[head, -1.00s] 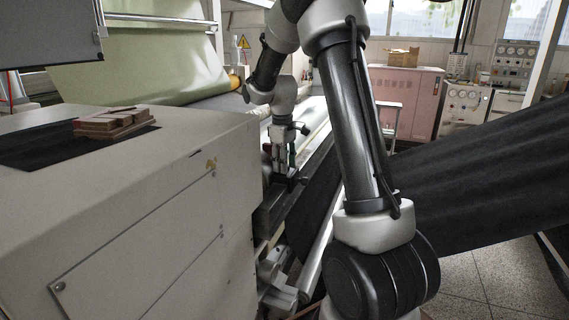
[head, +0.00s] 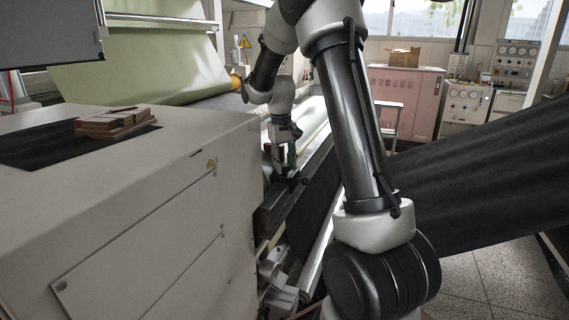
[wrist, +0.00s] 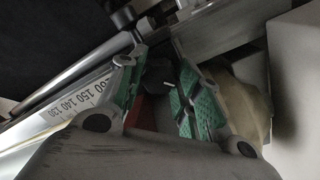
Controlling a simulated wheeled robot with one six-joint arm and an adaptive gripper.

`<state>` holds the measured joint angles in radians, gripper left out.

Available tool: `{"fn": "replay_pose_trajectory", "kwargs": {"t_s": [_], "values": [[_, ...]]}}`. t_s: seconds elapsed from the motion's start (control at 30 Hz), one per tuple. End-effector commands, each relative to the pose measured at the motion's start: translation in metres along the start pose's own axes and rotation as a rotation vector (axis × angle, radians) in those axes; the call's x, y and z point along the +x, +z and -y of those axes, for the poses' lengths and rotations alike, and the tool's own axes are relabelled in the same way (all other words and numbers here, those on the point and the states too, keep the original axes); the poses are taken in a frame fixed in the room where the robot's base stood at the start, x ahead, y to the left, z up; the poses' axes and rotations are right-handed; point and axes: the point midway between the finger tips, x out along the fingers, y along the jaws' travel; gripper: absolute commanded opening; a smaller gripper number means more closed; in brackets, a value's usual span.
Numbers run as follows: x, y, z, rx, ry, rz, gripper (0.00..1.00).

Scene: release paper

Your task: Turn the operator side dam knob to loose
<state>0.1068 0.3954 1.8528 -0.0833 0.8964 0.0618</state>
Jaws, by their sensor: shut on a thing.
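My gripper (head: 284,163) reaches down at the near end of the rollers, just past the grey machine housing. In the head view the knob is hidden behind my gripper.
A scale strip with printed numbers (wrist: 72,107) and a black ball-ended lever (wrist: 122,17) lie close to the fingers. The grey housing (head: 130,215) stands left. A black sheet (head: 480,180) spans the right.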

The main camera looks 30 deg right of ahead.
Motion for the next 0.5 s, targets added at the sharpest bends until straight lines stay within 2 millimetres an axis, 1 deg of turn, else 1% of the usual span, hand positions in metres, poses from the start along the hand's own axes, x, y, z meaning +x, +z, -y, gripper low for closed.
{"fn": "replay_pose_trajectory", "kwargs": {"t_s": [0.4,0.43,0.47,0.5], "values": [[-0.0012,-0.0012,0.0001,0.007,0.0,-0.004,0.1],[-0.0012,-0.0012,0.0001,0.007,0.0,-0.004,0.36],[-0.0012,-0.0012,0.0001,0.007,0.0,-0.004,0.41],[-0.0011,-0.0011,0.0,0.007,0.0,-0.003,0.43]]}}
